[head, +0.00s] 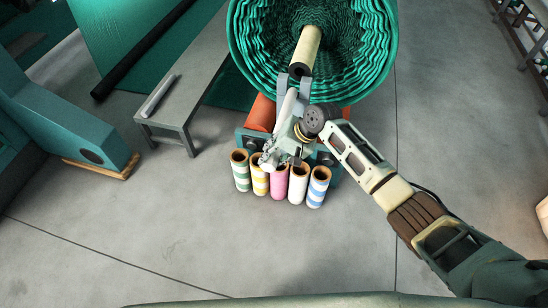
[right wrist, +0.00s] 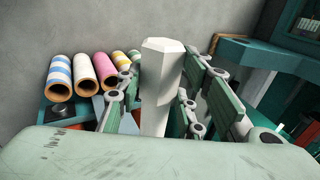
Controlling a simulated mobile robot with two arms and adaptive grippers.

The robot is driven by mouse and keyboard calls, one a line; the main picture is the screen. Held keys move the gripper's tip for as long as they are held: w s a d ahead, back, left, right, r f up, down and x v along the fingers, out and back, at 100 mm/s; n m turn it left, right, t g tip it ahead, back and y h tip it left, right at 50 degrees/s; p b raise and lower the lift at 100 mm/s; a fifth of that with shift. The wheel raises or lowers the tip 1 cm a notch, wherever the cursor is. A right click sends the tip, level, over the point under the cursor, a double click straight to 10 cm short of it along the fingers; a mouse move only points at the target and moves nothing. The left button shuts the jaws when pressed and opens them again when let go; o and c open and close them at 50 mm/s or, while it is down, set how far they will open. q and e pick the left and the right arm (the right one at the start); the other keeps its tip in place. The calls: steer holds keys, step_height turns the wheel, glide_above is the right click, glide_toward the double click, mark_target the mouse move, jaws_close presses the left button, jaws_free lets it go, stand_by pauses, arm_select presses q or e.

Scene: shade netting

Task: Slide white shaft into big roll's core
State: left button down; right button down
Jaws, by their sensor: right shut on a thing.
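The big roll (head: 255,45) of green netting stands at the top of the head view, its beige core (head: 306,45) sticking out toward me with a dark open end. The white shaft (head: 287,104) is in front of and below that core end. My right gripper (head: 283,145) is shut on the shaft. In the right wrist view the white shaft (right wrist: 161,75) stands between the fingers of my right gripper (right wrist: 163,105), its faceted end showing. I cannot tell from the head view whether the shaft's far end touches the core. My left gripper is out of view.
Several colored tubes (head: 279,180) stand upright in a row below the gripper; they also show in the right wrist view (right wrist: 84,75). A grey bench (head: 190,85) with a pale rod (head: 158,96) on it stands left. The floor in front is clear.

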steer(key=shift+w+d+r+b, duration=0.1)
steer(key=shift+w+d+b, duration=0.15)
steer(key=shift+w+b, duration=0.5)
steer(key=shift+w+d+r+b, duration=0.15)
steer(key=shift+w+b, duration=0.25)
steer(key=shift+w, duration=0.55)
steer(key=shift+p, duration=0.75)
stand_by(0.7)
steer(key=shift+w+d+f+b, duration=0.1)
steer(key=shift+w+d+b, duration=0.1)
steer(key=shift+w+b, duration=0.4)
steer(key=shift+w+d+b, duration=0.1)
steer(key=shift+w+b, duration=0.15)
steer(key=shift+b, duration=0.05)
steer(key=shift+w+d+b, duration=0.25)
steer(key=shift+w+b, duration=0.5)
steer(key=shift+b, duration=0.15)
steer(key=shift+w+d+b, duration=0.25)
steer(key=shift+w+b, duration=0.5)
steer(key=shift+b, duration=0.15)
steer(key=shift+p, duration=0.7)
stand_by(0.9)
